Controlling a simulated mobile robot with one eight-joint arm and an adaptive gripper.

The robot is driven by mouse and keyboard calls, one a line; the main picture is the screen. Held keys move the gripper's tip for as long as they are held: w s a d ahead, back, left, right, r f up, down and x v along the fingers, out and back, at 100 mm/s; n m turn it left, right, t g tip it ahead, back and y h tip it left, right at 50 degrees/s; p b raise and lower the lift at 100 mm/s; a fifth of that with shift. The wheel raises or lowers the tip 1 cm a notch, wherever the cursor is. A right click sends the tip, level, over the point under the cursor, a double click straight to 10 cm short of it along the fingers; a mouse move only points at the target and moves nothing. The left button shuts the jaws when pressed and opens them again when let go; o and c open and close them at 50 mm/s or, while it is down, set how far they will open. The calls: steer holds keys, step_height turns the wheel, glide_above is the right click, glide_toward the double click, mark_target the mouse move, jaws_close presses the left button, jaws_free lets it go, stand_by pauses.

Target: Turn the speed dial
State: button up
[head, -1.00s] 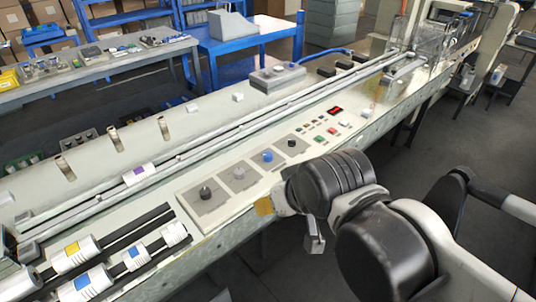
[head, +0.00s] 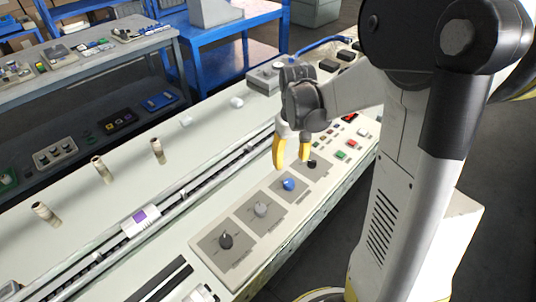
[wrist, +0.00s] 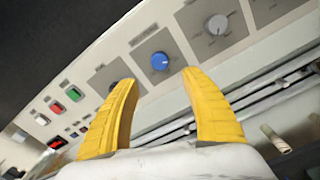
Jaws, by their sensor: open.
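Several dials sit in a row on the cream control panel (head: 238,265). They are a black dial (head: 225,240), a grey dial (head: 261,208), a blue dial (head: 288,184) and another black dial (head: 312,163). The labels are too small to read, so I cannot tell which is the speed dial. My gripper (head: 291,160) is open and empty, with its yellow fingers pointing down above the blue dial. In the wrist view the blue dial (wrist: 160,61) shows beyond the gap between my fingertips (wrist: 159,80), apart from both. The left finger partly hides a black dial.
A green button (head: 341,156) and a red button (head: 352,143) stand right of the dials. A conveyor channel carries a white pack with a purple label (head: 140,217) behind the panel. Upright pegs (head: 101,168) stand farther back.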

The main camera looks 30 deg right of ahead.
mark_target(289, 182)
step_height(289, 182, down, 11)
steer(key=b, duration=0.4)
steer(key=shift+s+r, duration=0.1)
steer(key=shift+s, duration=0.05)
jaws_close()
